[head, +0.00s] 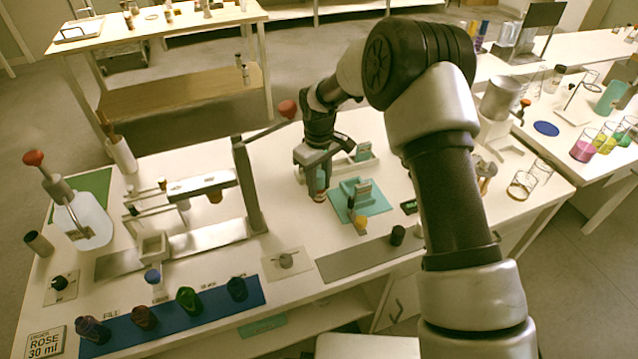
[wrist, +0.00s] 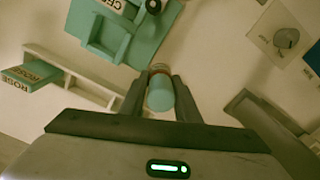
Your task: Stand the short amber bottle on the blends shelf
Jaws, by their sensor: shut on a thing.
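My gripper (head: 318,178) is over the middle of the white table, left of the teal mat (head: 374,208), pointing down. Its two fingers (wrist: 160,98) are shut on a small bottle (wrist: 160,93) with a round teal top and an amber-brown edge. The held bottle's lower end (head: 319,195) shows under the fingers in the head view. It looks upright; I cannot tell whether its base touches the table. No label reading "blends" is legible, so I cannot say which surface is the blends shelf.
A teal holder (wrist: 118,34) stands beside the gripper, with a white rack (wrist: 75,72) and ROSE box (wrist: 30,76) farther left. A metal press stand (head: 250,185) is left of my arm. A blue strip (head: 215,308) holds several dark bottles. A grey strip (head: 350,262) lies in front.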

